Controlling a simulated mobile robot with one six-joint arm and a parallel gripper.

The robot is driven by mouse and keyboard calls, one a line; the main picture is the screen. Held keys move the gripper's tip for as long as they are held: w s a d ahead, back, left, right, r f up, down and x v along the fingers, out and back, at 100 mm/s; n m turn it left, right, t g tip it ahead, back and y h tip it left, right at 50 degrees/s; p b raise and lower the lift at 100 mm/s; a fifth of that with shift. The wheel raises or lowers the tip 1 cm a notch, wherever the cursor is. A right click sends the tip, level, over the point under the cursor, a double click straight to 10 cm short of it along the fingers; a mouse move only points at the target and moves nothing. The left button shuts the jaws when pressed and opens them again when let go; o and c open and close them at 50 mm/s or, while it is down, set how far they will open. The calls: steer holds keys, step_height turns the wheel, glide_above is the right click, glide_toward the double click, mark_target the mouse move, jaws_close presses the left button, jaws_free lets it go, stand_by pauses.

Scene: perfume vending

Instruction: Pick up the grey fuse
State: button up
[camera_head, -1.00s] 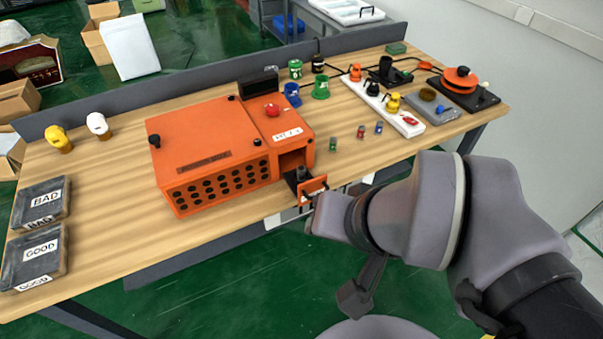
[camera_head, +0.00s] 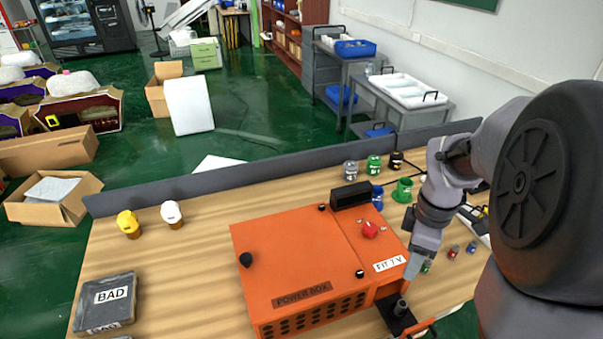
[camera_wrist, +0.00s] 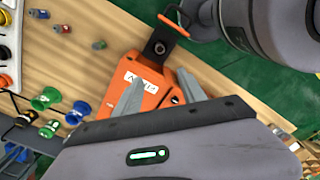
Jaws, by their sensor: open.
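The grey fuse (camera_head: 401,307) stands upright in the small pulled-out drawer (camera_head: 425,327) at the front of the orange power box (camera_head: 300,262). In the wrist view the fuse (camera_wrist: 160,47) is a small dark round end in the drawer. My gripper (camera_head: 411,268) is just above the drawer area, pointing down. In the wrist view my gripper (camera_wrist: 160,92) has its fingers apart over the box's labelled top, with nothing between them. The fuse lies beyond the fingertips, not between them.
A BAD tray (camera_head: 105,302) and yellow and white bulb-like items are at the left. A low grey wall runs along the back edge.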

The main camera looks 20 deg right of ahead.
steer(key=b, duration=0.6)
glide_above(403, 304)
steer(key=f, duration=1.1)
steer(key=shift+a+f, duration=0.2)
steer(key=shift+f, duration=0.1)
steer(key=f+b, duration=0.1)
steer(key=f, duration=0.1)
steer(key=f+b, duration=0.1)
steer(key=f, duration=0.3)
steer(key=shift+d+b, duration=0.25)
steer(key=shift+b, duration=0.15)
steer(key=shift+r, duration=0.1)
steer(key=shift+c, duration=0.8)
jaws_close()
